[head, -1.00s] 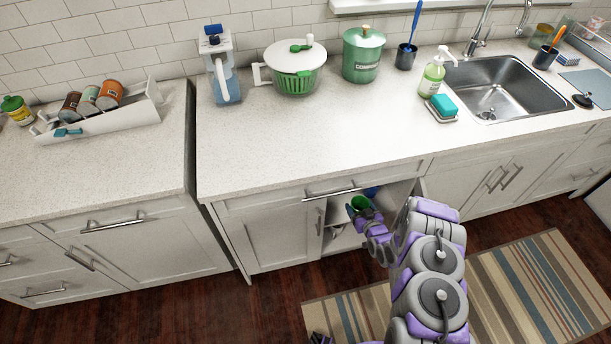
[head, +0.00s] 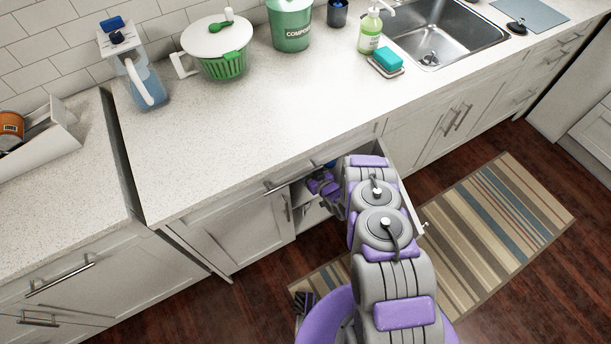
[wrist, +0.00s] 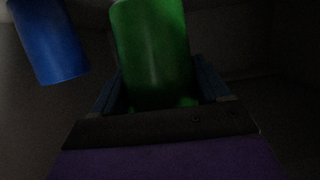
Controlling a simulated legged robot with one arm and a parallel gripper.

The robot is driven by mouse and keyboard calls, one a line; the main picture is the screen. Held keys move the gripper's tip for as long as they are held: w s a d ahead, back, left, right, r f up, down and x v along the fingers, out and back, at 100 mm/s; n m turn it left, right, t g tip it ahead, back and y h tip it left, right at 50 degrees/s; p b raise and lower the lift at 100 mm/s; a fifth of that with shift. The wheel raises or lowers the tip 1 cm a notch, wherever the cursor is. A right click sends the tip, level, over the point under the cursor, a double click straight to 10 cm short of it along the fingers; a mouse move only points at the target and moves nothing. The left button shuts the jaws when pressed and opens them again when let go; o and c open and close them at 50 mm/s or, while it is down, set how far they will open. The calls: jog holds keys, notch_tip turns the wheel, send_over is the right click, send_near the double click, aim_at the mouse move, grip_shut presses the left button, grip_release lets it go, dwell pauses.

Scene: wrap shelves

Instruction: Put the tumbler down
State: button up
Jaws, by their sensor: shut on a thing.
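The green tumbler (wrist: 152,45) is held upright or nearly so between the fingers of my gripper (wrist: 160,85) in the dark wrist view. My gripper is shut on it. In the head view my wrist reaches into the open cabinet (head: 311,212) under the counter, and the green tumbler is hidden there. A blue cylinder, like another tumbler (wrist: 48,40), stands to the left of the green one in the wrist view, apart from it. Whether the green tumbler's base touches a surface cannot be seen.
The counter edge and drawer front (head: 285,182) lie just above my arm. An open cabinet door (head: 411,208) is to the right of my arm. A salad spinner (head: 221,55), a pitcher (head: 137,75) and a soap bottle (head: 370,30) stand on the counter.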

jog(key=shift+a+f, duration=0.3)
jog(key=shift+f, duration=0.15)
jog(key=f, duration=0.1)
jog(key=a+f+b, duration=0.1)
jog(key=f, duration=0.1)
jog(key=shift+f, duration=0.2)
jog(key=shift+d+f, duration=0.1)
jog(key=shift+f, duration=0.05)
jog(key=shift+d+r, duration=0.2)
jog(key=shift+d, duration=0.25)
jog(key=o, duration=0.7)
jog(key=shift+d, duration=0.1)
jog(key=o, duration=0.3)
jog(key=shift+a, duration=0.2)
jog(key=shift+o, duration=0.2)
jog(key=shift+a+f, duration=0.1)
jog(key=shift+a, duration=0.25)
jog(key=p+v, duration=0.3)
jog(key=v, duration=0.9)
jog(key=shift+d+p, duration=0.2)
jog(key=shift+p, duration=0.15)
